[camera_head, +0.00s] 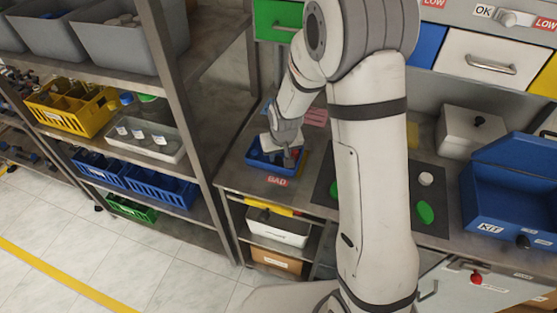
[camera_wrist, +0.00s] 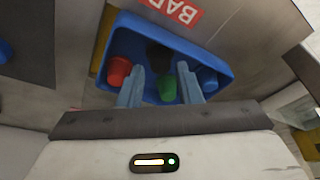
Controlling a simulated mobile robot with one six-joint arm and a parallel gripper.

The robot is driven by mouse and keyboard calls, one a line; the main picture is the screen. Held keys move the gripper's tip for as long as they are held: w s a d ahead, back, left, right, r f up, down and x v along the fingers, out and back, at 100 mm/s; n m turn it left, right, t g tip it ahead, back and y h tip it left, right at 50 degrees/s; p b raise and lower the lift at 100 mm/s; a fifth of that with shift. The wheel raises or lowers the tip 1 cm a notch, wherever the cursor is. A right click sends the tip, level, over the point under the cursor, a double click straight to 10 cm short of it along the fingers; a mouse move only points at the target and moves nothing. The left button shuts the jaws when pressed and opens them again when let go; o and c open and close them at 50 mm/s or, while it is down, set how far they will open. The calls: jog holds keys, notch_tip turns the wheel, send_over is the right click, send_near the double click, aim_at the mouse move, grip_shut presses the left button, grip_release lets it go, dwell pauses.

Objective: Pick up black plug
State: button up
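A blue bin (camera_head: 258,162) sits on the workbench behind a red BAD label, and my gripper (camera_head: 289,146) reaches down into it. In the wrist view, the bin (camera_wrist: 208,57) holds a red plug (camera_wrist: 118,70) at left, a green plug (camera_wrist: 167,90) and a blue plug (camera_wrist: 207,78) at right. A dark shape (camera_wrist: 160,57), which looks like the black plug, lies in the bin beyond the green one. My gripper's two fingers (camera_wrist: 160,70) are apart. The green plug shows between them, and the dark shape lies beyond the gap. I see nothing clamped.
A steel shelf rack (camera_head: 205,140) with bins stands close to the left of the bench. A dark mat (camera_head: 436,180) with green pieces, a blue KIT box (camera_head: 510,195) and a lidded grey box (camera_head: 470,130) lie to the right. Drawers (camera_head: 485,60) line the back.

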aim_at(279, 159)
jog(key=shift+x, duration=1.5)
jog(key=shift+c, duration=0.4)
jog(key=c, duration=0.5)
jog(key=shift+c, duration=0.2)
